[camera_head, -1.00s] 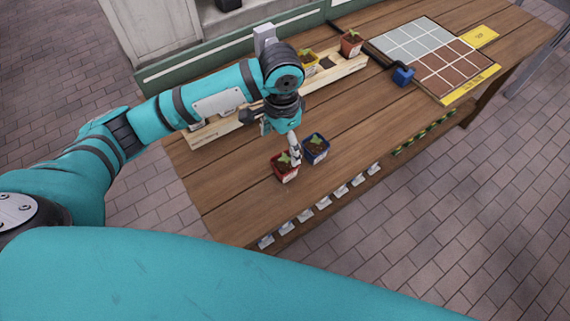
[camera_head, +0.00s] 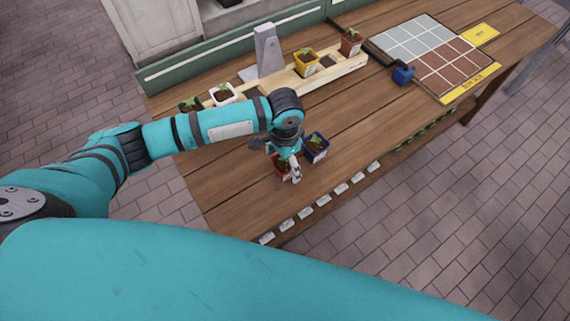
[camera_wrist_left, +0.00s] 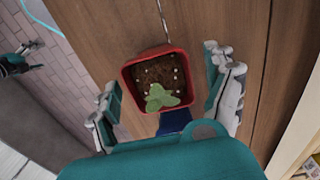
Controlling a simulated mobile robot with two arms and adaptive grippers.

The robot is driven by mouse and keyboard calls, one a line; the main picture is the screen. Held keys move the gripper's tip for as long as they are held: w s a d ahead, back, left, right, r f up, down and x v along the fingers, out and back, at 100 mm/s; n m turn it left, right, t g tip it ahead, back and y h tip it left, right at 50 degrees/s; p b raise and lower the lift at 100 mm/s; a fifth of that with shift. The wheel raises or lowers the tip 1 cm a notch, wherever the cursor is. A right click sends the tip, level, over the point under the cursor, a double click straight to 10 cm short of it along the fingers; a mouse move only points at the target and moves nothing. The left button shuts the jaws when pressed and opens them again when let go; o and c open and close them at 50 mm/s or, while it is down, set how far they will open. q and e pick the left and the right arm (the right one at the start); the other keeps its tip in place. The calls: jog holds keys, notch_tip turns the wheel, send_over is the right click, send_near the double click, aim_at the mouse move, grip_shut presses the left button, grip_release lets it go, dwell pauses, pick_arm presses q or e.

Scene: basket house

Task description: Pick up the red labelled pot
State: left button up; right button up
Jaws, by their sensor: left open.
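The red pot (camera_head: 282,170) holds dark soil and a small green plant and stands on the wooden table. In the head view my left gripper (camera_head: 290,168) is at the pot and covers part of it. In the left wrist view the red pot (camera_wrist_left: 158,80) shows from above, between the two spread fingers of my left gripper (camera_wrist_left: 168,98). There are gaps between the fingers and the pot's sides. Its label cannot be read here.
A blue pot (camera_head: 316,148) stands close beside the red pot, to its right. A wooden rack (camera_head: 338,70) behind holds several pots. A tile grid (camera_head: 432,56) and a blue block (camera_head: 403,75) lie to the right. White labels (camera_head: 322,200) line the table's front edge.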

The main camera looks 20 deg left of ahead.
pick_arm(q)
jog(key=c, duration=1.7)
jog(key=shift+w+r, duration=0.1)
